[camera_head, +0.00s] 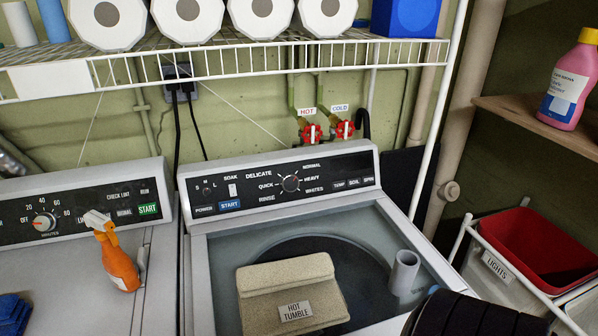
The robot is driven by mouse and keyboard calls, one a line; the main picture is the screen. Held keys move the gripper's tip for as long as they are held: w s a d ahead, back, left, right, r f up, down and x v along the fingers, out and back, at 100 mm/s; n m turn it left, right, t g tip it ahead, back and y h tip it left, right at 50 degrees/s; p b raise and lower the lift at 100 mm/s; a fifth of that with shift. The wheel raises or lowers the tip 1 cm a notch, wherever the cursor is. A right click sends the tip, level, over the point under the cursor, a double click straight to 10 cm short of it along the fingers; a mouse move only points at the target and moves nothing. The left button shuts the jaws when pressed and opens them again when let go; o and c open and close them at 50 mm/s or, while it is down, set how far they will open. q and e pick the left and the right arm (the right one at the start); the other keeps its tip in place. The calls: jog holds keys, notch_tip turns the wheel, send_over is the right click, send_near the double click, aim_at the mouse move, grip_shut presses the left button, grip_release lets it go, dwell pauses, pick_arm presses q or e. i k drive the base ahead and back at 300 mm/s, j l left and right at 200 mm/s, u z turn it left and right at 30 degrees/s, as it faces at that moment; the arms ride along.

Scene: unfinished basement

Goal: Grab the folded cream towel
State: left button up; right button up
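The folded cream towel (258,274) lies on the dark, glass-like top of the washer (218,235), over the round drum outline. It is a flat folded bundle with a small tag reading "HOT TUMBLE" on its front; its lower edge is close to the bottom of the view. A black ribbed part of my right arm shows at the bottom right, apart from the towel. No fingertips of either gripper are visible, and nothing of my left arm shows.
A grey tube (404,272) stands right of the towel. An orange spray bottle (118,262) and a blue cloth (13,312) are on the left machine. A wire shelf (250,62) hangs above. A red bin (535,245) stands at right.

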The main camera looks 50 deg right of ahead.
aim_at(301, 295)
jog(key=i+z, duration=0.1)
jog(key=z, duration=1.4)
jog(key=k+z, duration=0.1)
